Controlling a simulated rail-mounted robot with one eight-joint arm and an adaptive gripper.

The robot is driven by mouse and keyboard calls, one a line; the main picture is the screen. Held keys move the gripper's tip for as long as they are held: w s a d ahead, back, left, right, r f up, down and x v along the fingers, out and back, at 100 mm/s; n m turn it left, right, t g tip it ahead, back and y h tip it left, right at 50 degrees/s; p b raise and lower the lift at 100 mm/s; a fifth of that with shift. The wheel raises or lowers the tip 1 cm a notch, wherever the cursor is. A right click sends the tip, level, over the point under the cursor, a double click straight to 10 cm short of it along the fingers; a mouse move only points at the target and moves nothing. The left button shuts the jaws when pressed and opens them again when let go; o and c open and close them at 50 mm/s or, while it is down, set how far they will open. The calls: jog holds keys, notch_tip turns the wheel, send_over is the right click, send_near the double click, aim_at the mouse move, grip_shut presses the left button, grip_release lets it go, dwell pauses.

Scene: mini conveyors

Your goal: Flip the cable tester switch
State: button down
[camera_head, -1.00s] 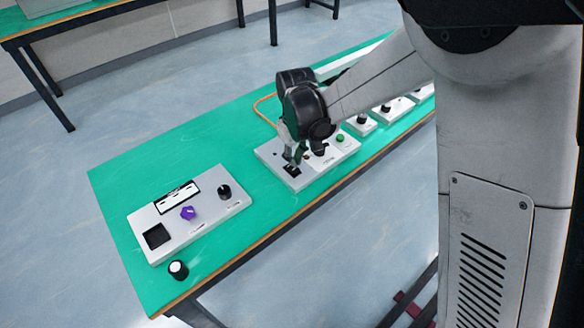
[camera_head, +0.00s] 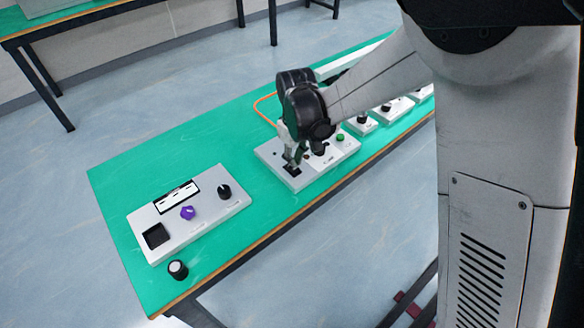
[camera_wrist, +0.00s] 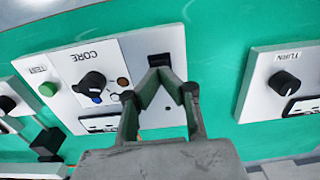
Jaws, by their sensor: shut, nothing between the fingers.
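The cable tester is a white panel (camera_head: 338,152) on the green table, with a black switch (camera_head: 292,170) at its near left corner. In the wrist view, the panel (camera_wrist: 132,50) carries the labels CORE and TEST, a black knob (camera_wrist: 90,84) and a green button (camera_wrist: 48,89). The black switch (camera_wrist: 159,59) sits in the panel there, just beyond my fingertips. My gripper (camera_head: 292,160) is shut and empty, pointing down at the switch. In the wrist view, its fingertips (camera_wrist: 166,72) meet at the switch's edge. I cannot tell whether they touch it.
A loose black knob (camera_head: 178,270) stands near the front table edge. More small panels (camera_head: 398,107) sit to the right behind my arm. An orange cable (camera_head: 262,104) lies behind the tester.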

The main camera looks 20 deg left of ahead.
jog(key=shift+f+b, duration=0.95)
jog(key=shift+f, duration=0.25)
dwell(0.7)
jog(key=shift+r, duration=0.15)
jog(key=shift+r+p, duration=1.7)
jog(key=shift+r, duration=1.65)
